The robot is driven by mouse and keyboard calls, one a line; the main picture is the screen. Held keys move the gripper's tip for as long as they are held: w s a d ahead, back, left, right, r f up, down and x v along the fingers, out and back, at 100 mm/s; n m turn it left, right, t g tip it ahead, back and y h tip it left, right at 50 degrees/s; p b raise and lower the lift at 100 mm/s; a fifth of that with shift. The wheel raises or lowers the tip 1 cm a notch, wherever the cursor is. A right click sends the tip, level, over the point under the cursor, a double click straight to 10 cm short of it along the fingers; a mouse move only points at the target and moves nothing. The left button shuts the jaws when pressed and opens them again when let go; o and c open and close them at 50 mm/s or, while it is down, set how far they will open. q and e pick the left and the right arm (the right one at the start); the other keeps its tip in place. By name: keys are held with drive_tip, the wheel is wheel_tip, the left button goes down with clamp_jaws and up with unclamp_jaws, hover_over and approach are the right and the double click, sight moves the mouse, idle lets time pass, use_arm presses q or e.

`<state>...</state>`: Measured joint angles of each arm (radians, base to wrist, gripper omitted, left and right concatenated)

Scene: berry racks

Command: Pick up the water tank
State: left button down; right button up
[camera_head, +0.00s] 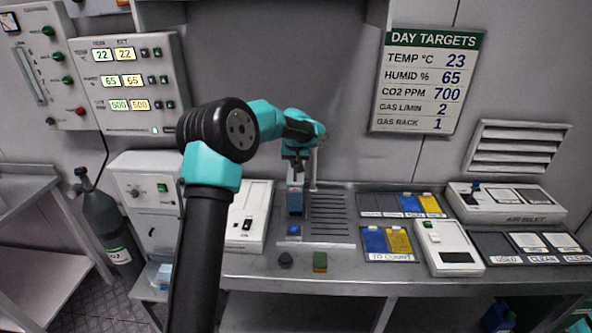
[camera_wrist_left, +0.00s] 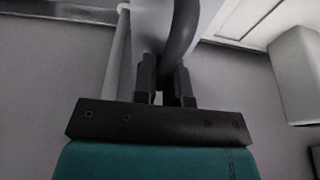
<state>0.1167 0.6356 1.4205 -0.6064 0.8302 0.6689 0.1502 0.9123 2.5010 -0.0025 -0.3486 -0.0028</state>
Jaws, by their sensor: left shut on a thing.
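My left gripper (camera_head: 297,164) points down over the slatted drain tray, beside a thin pale upright post (camera_head: 314,170). In the left wrist view its fingers (camera_wrist_left: 165,90) are shut on a dark grey curved part (camera_wrist_left: 180,35). I cannot tell what that part belongs to. A small dark bluish box (camera_head: 296,202) stands just below the gripper. A pale blue, clear-looking container (camera_head: 160,275) sits low at the white unit on the left, partly hidden by my arm. It looks like the water tank, but I cannot be sure. My right gripper is not in view.
The white unit (camera_head: 135,185) stands left of the bench, beside a dark gas bottle (camera_head: 105,225). The drain tray (camera_head: 330,215) lies mid-bench. A switch box (camera_head: 252,212), blue and yellow packs (camera_head: 386,242) and a white device (camera_head: 449,245) crowd the bench.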

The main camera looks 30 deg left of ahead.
use_arm(q)
wheel_tip(320, 180, up, 3)
drive_tip(key=shift+r, duration=0.1)
drive_tip(key=s+d, duration=0.4)
drive_tip(key=s, duration=0.4)
drive_tip(key=s+d, duration=0.5)
drive_tip(key=s, duration=0.4)
drive_tip(key=shift+s, duration=0.2)
drive_tip(key=s+a+r, duration=0.1)
drive_tip(key=a, duration=1.1)
drive_tip(key=shift+s+a+r, duration=0.15)
drive_tip(key=shift+a+r, duration=0.25)
drive_tip(key=w+a+f, duration=0.1)
drive_tip(key=w+a, duration=0.9)
drive_tip(key=w, duration=0.2)
drive_tip(key=shift+a+f, duration=0.2)
drive_tip(key=shift+a, duration=0.1)
drive_tip(key=shift+f, duration=0.1)
